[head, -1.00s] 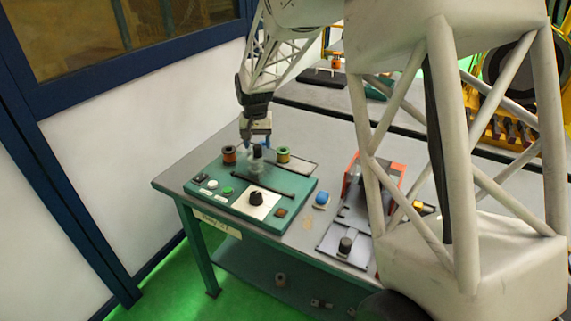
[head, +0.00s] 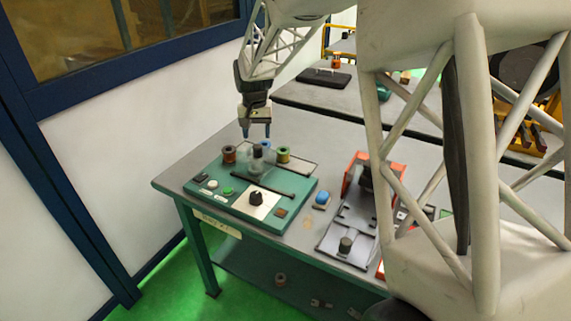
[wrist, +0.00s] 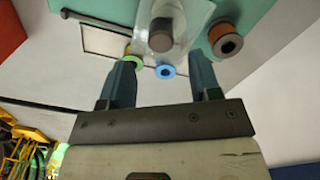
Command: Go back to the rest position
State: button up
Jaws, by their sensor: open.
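My gripper (head: 257,131) hangs above the back of the green winding station (head: 225,205), fingers pointing down, apart and empty. It also shows in the wrist view (wrist: 166,85), with nothing between the two blue fingers. Below it stands a clear guard around a dark-topped post (head: 257,158), which also shows in the wrist view (wrist: 161,35). An orange-brown spool (head: 229,154), a blue spool (head: 265,146) and a green-yellow spool (head: 283,155) stand around the guard at the back of the station.
The grey table (head: 180,172) carries the station. To its right are a blue button (head: 322,198) and an orange-red device (head: 357,172) with a grey plate in front. A second table (head: 330,103) stands behind. The blue-framed wall lies left.

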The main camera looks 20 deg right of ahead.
jog(key=shift+s+r, duration=0.45)
jog(key=shift+s, duration=0.05)
jog(key=s+d+r+n+t, duration=0.1)
jog(key=s+r, duration=0.2)
jog(key=s, duration=0.7)
jog(key=s+d+r, duration=0.1)
jog(key=s+r, duration=0.3)
jog(key=s, duration=0.6)
jog(key=s+d+r+n+t, duration=0.1)
jog(key=s+r, duration=0.2)
jog(key=s, duration=0.7)
jog(key=s+f, duration=0.2)
jog(key=s, duration=1)
jog(key=shift+s+d+f+n+t, duration=0.15)
jog(key=shift+s+d+n+t, duration=0.2)
jog(key=shift+d+n, duration=0.1)
